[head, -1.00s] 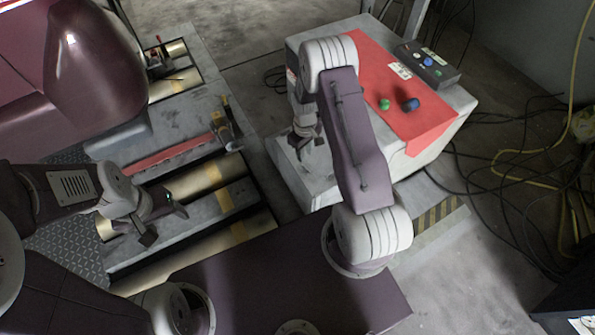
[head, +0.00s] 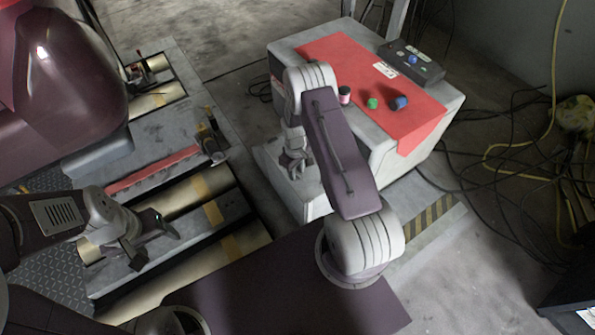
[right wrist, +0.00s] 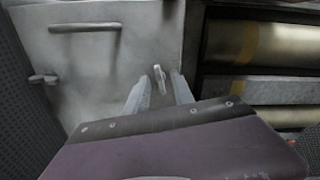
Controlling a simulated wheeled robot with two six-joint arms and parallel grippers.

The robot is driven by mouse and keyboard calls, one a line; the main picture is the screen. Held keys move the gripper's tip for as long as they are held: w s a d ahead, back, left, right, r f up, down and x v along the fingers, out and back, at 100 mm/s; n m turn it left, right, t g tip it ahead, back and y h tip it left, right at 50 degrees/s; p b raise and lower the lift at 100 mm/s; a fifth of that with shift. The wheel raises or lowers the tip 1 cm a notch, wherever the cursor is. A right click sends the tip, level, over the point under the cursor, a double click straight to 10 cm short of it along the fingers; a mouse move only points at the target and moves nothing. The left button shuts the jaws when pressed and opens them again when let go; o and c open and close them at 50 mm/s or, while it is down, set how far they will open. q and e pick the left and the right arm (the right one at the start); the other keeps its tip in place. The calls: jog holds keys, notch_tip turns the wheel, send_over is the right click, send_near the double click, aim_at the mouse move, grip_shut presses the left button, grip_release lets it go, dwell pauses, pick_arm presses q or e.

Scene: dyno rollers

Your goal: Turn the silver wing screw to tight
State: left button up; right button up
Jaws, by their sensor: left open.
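A small silver wing screw (right wrist: 160,78) sticks out from the grey panel in the right wrist view, upright near the panel's right edge. My right gripper (right wrist: 160,88) has its two pale fingers apart, one on each side of the screw; I cannot tell whether they touch it. A second silver wing-shaped knob (right wrist: 43,78) is on the panel's left. In the head view my right gripper (head: 294,165) is low beside the cabinet's left side, and the screw is hidden there. My left gripper (head: 155,242) is open and empty above the rollers.
Rollers (head: 190,195) lie left. Cables (head: 520,200) cover the floor at right. A handle (right wrist: 85,27) is above on the panel.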

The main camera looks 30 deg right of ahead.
grip_shut()
jog(key=shift+s+r+m+p, duration=0.1)
jog(key=shift+r+m+p, duration=0.15)
jog(key=shift+m+p, duration=0.7)
jog(key=shift+m, duration=0.15)
jog(key=shift+f+m, duration=0.2)
jog(key=shift+m, duration=0.2)
grip_release()
